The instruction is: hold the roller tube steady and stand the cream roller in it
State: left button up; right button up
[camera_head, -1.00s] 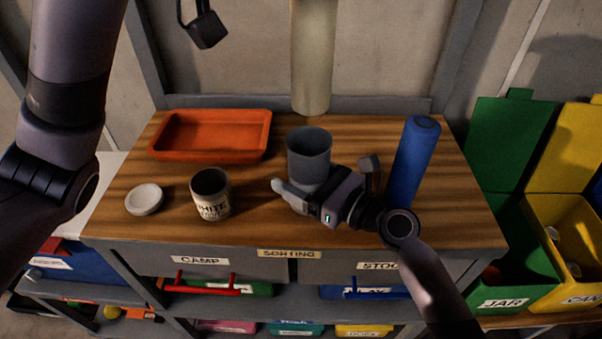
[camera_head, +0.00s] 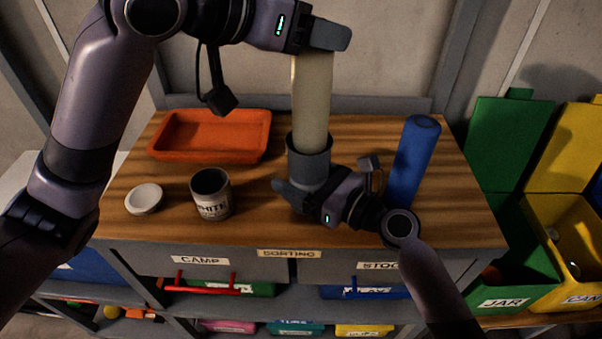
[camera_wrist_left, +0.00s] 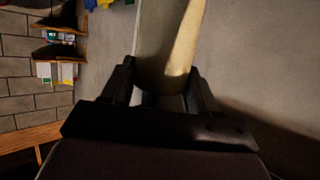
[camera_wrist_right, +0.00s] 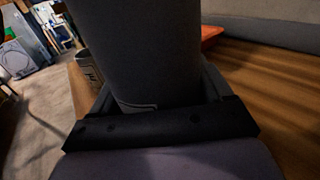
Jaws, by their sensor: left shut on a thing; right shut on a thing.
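The cream roller (camera_head: 312,100) hangs upright below my left gripper (camera_head: 328,38), which is shut on its top end. It also shows between the fingers in the left wrist view (camera_wrist_left: 170,45). Its lower end is at the mouth of the grey roller tube (camera_head: 309,160) and the tube's rim hides the very bottom, so how deep it sits cannot be told. The tube stands upright on the wooden bench top. My right gripper (camera_head: 300,196) is shut around the tube's lower part; the tube fills the right wrist view (camera_wrist_right: 150,50) between the fingers.
A blue roller (camera_head: 412,160) stands right of the tube, close to my right wrist. A white-labelled can (camera_head: 212,197), a white round lid (camera_head: 145,199) and an orange tray (camera_head: 210,137) are on the left of the bench. Green (camera_head: 515,150) and yellow bins stand at right.

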pick_arm(q)
jog(key=shift+f, duration=1.4)
jog(key=o, duration=1.5)
jog(key=shift+c, duration=0.2)
jog(key=v, duration=1.2)
pick_arm(e)
jog(key=o, duration=1)
jog(key=shift+c, duration=0.2)
